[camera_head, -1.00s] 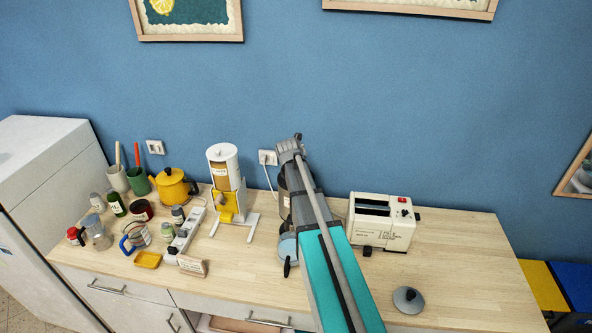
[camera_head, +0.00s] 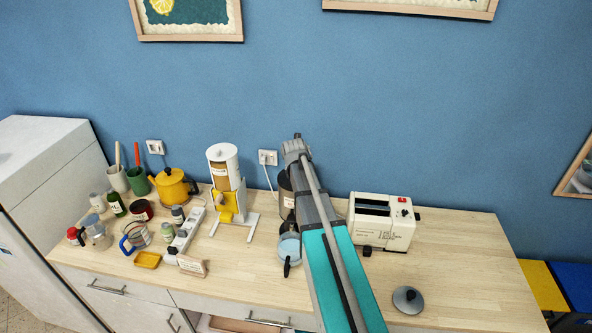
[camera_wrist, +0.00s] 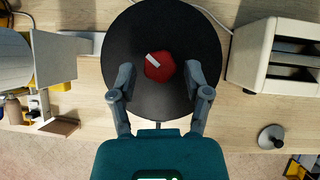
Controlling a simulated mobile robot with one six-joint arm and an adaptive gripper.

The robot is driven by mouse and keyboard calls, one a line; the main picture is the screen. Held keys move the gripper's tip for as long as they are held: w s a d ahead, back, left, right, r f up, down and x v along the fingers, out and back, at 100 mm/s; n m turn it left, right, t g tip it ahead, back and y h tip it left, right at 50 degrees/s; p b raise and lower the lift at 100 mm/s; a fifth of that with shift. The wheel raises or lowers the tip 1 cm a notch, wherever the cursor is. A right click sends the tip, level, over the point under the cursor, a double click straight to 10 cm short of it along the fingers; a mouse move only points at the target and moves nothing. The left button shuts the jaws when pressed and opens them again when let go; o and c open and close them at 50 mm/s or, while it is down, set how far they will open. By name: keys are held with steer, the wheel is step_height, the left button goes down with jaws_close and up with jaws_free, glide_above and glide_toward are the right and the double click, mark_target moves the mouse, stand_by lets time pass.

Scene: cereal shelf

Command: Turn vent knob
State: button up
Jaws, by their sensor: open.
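The vent knob (camera_wrist: 159,66) is red and many-sided with a white mark. It sits on the round black top (camera_wrist: 196,45) of a dark appliance in the wrist view. My gripper (camera_wrist: 160,82) is open, with one finger to the left and one to the right of the knob and a gap on each side. I cannot tell whether the fingertips are level with the knob or above it. In the head view the dark appliance (camera_head: 286,197) is partly hidden behind my arm, and the knob does not show.
A cream toaster-like machine (camera_head: 383,222) stands to the right. A white and yellow dispenser (camera_head: 226,180) stands to the left. A grey lid (camera_head: 408,299) lies at the front right. A yellow kettle (camera_head: 173,187) and several jars crowd the left. The counter's right end is clear.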

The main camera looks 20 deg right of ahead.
steer(key=shift+r, duration=0.1)
step_height(320, 180, up, 6)
steer(key=p, duration=0.6)
stand_by(0.7)
steer(key=s+a+f+m+g+y+b, duration=0.1)
steer(key=s+a+f+m+g+b, duration=0.2)
steer(key=s+a+f+m+b, duration=0.8)
steer(key=s+a+f+m+g+y+b, duration=0.2)
steer(key=s+a+f+m+g+b, duration=0.1)
steer(key=s+a+f+m+b, duration=0.8)
steer(key=s+f+m+b, duration=0.3)
steer(key=f+m, duration=0.3)
steer(key=m, duration=0.2)
steer(key=shift+s+f+m, duration=0.15)
steer(key=shift+s+m, duration=0.15)
steer(key=shift+s, duration=0.15)
